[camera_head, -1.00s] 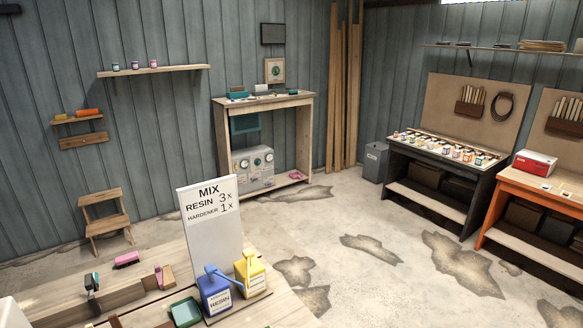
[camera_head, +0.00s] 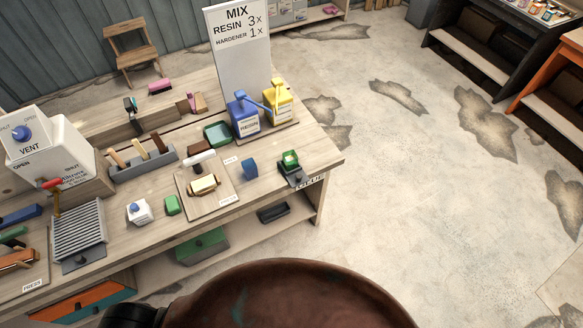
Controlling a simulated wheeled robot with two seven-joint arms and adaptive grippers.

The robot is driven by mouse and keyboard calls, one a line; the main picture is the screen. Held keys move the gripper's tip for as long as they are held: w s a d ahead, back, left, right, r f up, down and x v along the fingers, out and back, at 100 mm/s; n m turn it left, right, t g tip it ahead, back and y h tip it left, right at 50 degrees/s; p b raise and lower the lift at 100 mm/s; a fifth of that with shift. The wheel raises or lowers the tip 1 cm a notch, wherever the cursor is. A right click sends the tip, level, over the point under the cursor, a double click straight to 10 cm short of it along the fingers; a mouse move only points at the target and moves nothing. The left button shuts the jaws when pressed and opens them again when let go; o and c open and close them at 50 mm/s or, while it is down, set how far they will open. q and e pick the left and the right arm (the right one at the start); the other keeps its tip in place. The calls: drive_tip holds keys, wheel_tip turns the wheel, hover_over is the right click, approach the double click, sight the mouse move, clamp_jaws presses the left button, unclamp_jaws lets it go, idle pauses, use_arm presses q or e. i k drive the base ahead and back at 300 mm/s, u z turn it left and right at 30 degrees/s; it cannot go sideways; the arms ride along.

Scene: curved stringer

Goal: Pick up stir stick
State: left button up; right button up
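I cannot pick out a stir stick for certain. A grey holder (camera_head: 144,164) on the workbench carries upright wooden pieces (camera_head: 139,148), light tan to dark brown, which could be sticks or tool handles; they are too small to tell. Neither of my grippers is in view.
The workbench (camera_head: 290,165) holds a blue resin pump bottle (camera_head: 243,118), a yellow pump bottle (camera_head: 279,104), a green tray (camera_head: 217,134), a ribbed grey plate (camera_head: 80,232) and a white VENT box (camera_head: 50,150). A mix sign (camera_head: 240,50) stands behind the bottles. Floor to the right is clear.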

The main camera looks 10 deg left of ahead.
sight(135, 141)
drive_tip(key=u, duration=0.4)
drive_tip(key=k, duration=0.5)
drive_tip(key=u, duration=1.4)
drive_tip(key=i, duration=1.45)
drive_tip(key=z, duration=2.5)
